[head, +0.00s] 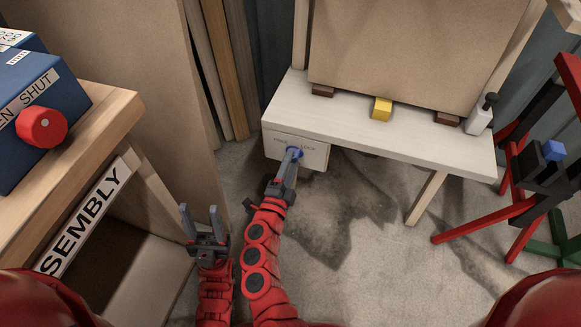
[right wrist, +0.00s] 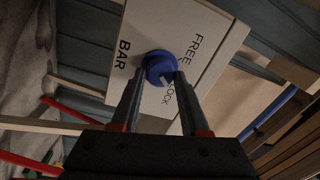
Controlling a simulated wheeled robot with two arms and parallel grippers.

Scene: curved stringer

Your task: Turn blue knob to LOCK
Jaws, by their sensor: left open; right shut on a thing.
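The blue knob (head: 295,151) is on the front of a white box (head: 315,154) under the white bench's left end. In the right wrist view the knob (right wrist: 157,65) sits on a panel (right wrist: 215,40) lettered BAR, FREE and LOCK. A pale mark on the knob points toward the lower right, on the LOCK side; its exact angle is hard to tell. My right gripper (head: 293,157) is shut on the knob, with one finger on each side, also in the right wrist view (right wrist: 155,85). My left gripper (head: 204,222) is open and empty, lower left of the knob.
A wooden table (head: 100,115) at the left bears a blue box (head: 35,85) with a red knob (head: 41,127). The white bench (head: 350,125) holds a yellow block (head: 381,108) and a large brown board (head: 400,50). A red stand (head: 510,190) is at the right. The floor between is clear.

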